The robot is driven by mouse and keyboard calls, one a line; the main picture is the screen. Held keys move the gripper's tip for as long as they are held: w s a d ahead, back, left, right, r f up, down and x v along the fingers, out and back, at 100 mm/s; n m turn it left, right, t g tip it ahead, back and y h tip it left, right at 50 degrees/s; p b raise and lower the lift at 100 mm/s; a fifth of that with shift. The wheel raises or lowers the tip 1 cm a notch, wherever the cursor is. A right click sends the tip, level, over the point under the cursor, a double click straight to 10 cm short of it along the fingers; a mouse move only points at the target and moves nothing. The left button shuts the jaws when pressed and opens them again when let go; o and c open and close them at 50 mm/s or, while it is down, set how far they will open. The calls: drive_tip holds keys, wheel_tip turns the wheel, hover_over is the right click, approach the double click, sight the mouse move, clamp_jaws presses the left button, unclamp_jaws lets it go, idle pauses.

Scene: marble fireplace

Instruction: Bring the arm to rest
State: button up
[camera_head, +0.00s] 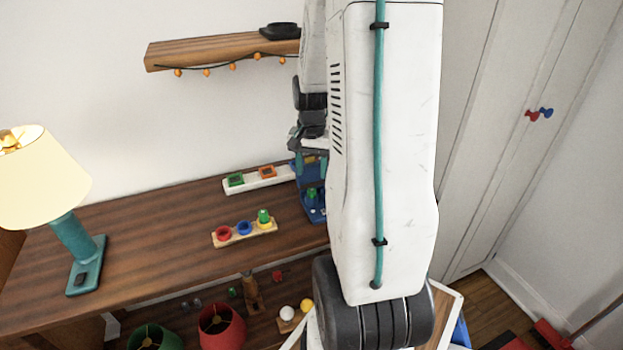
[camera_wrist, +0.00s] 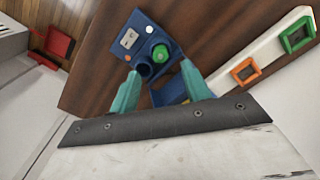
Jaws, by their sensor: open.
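My gripper (camera_wrist: 161,72) shows in the wrist view with its two teal fingers apart and nothing held between them. It is over the dark wood table, pointing at a blue box (camera_wrist: 150,48) with a round green piece (camera_wrist: 161,53) on it. I cannot tell the exact gap to the box. In the head view my arm hangs down across the middle of the picture. The blue box also shows there, partly covered (camera_head: 312,210).
A white strip (camera_head: 275,179) with green and orange square frames lies beside the box. A wooden strip (camera_head: 246,233) with coloured pieces lies nearer. A lamp (camera_head: 75,238) stands at left. A wall shelf (camera_head: 215,51) is above. A wardrobe (camera_head: 500,110) stands at right.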

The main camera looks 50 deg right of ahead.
drive_tip(key=shift+r, duration=0.35)
idle(0.4)
drive_tip(key=s+a+r+n, duration=0.4)
drive_tip(key=a+r, duration=0.1)
drive_tip(key=a, duration=0.5)
drive_tip(key=s+a+r+n+t, duration=0.1)
drive_tip(key=s+a+r+n, duration=0.3)
drive_tip(key=a, duration=0.6)
drive_tip(key=s+a+r+n, duration=0.4)
drive_tip(key=a+r, duration=0.3)
drive_tip(key=a, duration=0.3)
drive_tip(key=shift+s+r+n, duration=0.25)
drive_tip(key=shift+n, duration=0.55)
